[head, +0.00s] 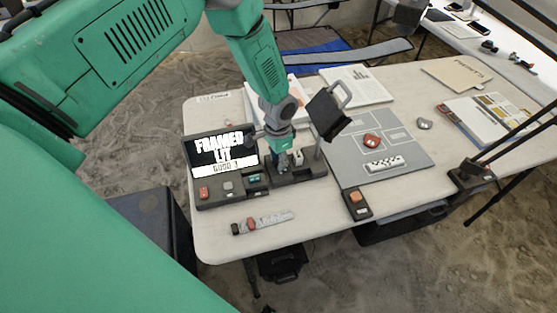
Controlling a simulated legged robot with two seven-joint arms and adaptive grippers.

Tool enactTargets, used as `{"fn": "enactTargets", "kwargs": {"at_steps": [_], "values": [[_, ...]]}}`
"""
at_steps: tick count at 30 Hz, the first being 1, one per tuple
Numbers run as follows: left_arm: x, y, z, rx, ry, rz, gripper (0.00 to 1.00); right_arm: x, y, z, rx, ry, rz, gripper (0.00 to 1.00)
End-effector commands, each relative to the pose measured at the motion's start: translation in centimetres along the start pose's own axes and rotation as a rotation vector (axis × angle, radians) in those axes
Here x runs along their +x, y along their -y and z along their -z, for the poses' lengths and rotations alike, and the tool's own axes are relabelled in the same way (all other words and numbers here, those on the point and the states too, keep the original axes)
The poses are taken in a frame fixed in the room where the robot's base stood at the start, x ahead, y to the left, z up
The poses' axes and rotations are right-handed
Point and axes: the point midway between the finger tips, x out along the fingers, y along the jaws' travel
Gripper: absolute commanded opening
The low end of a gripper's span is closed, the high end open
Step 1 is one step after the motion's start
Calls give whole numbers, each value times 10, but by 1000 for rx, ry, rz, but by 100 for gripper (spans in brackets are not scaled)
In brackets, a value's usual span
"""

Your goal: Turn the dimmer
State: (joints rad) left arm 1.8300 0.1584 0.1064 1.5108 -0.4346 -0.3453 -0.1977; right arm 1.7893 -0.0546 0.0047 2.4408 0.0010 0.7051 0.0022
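A dark control console (237,199) stands at the near left of the table. Its lit screen (222,152) reads "FRAMED LIT" and "GOOD 3". A red button (203,193), a grey control (228,187) and a small teal display (254,179) sit below the screen. My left gripper (282,164) points down at the dark base right of the screen, at or just above it. Its fingers are small and partly hidden, so their opening and any contact are unclear. No dimmer knob is clearly visible; the gripper may cover it. My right gripper is out of view.
A tilted dark lamp head (328,114) stands close right of my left gripper. A grey mat (398,137) holds a red-brown piece (371,141) and a scale bar (385,164). An orange-button box (356,201) sits at the near edge.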

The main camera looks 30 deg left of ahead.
Motion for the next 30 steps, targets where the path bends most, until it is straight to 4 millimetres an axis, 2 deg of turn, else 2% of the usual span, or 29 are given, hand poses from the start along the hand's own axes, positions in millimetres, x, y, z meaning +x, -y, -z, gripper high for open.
{"fn": "enactTargets", "kwargs": {"at_steps": [10, 14, 17, 24, 30], "values": [[-1, 0, 0, 1, -1, 0, 44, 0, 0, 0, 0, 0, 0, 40], [-9, 0, 1, 1, -2, 1, 44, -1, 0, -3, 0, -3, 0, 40], [-24, 1, 2, 1, -4, 1, 44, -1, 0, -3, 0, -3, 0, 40], [-76, 1, 2, 1, -4, 1, 44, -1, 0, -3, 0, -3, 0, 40], [-108, 1, 2, 1, -3, 0, 44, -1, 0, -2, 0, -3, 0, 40]]}}
